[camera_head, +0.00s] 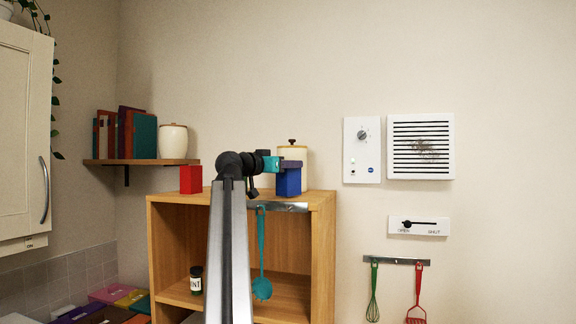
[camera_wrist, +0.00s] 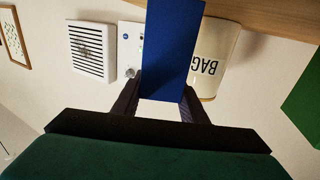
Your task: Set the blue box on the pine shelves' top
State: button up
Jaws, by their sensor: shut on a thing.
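My gripper (camera_head: 290,165) is shut on the blue box (camera_head: 288,182), holding it upright by its upper part. In the wrist view the dark fingers of my gripper (camera_wrist: 160,100) close on both sides of the blue box (camera_wrist: 172,50). The box is over the right part of the pine shelves' top (camera_head: 322,197), in front of a cream canister (camera_head: 299,153). Its lower edge is at or very near the top; I cannot tell whether it touches. The canister also shows beside the box in the wrist view (camera_wrist: 222,50).
A red box (camera_head: 190,180) stands on the top's left end. A teal ladle (camera_head: 262,255) hangs from a rail at the unit's front. A wall shelf (camera_head: 150,162) with books and a jar is at left. Wall panels and a vent (camera_head: 420,170) are right.

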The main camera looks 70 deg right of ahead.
jog(key=shift+f, duration=0.25)
jog(key=shift+f, duration=0.1)
jog(key=o, duration=1.2)
jog(key=shift+b+v, duration=1.4)
jog(key=shift+v, duration=4.65)
jog(key=shift+d, duration=0.1)
